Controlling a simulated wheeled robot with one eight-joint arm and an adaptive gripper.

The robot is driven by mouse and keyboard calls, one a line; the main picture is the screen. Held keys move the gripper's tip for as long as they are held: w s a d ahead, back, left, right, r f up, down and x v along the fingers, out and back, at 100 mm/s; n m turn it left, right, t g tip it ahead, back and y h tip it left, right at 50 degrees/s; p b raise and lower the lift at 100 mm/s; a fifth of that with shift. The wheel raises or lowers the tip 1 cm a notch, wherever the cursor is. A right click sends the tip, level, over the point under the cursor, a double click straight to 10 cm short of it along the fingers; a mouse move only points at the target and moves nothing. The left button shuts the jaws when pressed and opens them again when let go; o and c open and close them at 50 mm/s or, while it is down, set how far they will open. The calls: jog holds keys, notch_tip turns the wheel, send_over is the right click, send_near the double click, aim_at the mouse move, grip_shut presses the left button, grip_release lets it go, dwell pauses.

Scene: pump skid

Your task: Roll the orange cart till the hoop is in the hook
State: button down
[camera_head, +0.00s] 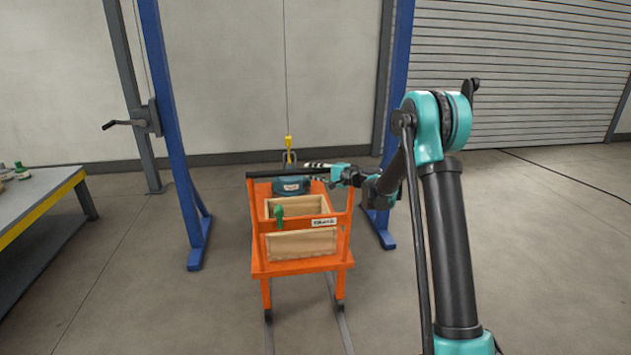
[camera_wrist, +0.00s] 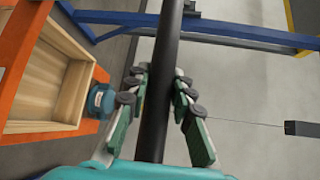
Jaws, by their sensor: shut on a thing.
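The orange cart (camera_head: 303,268) stands on floor rails in the head view, with a black push bar (camera_head: 262,174) across its top. A wooden crate (camera_head: 303,243) sits in it, with a blue-teal body (camera_head: 291,187) behind the crate's front. A grey hoop (camera_head: 289,159) stands above that body. The yellow hook (camera_head: 289,142) hangs on a cable at the hoop; I cannot tell whether the hoop is in it. My gripper (camera_head: 318,172) is shut on the push bar. In the wrist view the bar (camera_wrist: 166,75) runs between the fingers (camera_wrist: 162,100).
Blue gantry posts (camera_head: 178,130) stand on both sides of the cart. A crank winch (camera_head: 143,120) is on the left frame. A workbench (camera_head: 40,205) with small items stands at far left. Two rails (camera_head: 342,325) run toward me. The floor to the right is mostly clear.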

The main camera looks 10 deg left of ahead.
jog(key=shift+w+a, duration=0.2)
jog(key=shift+w, duration=0.45)
jog(key=shift+w+a, duration=0.15)
jog(key=shift+w, duration=0.45)
jog(key=c, duration=1.3)
grip_release()
jog(key=v, duration=1.2)
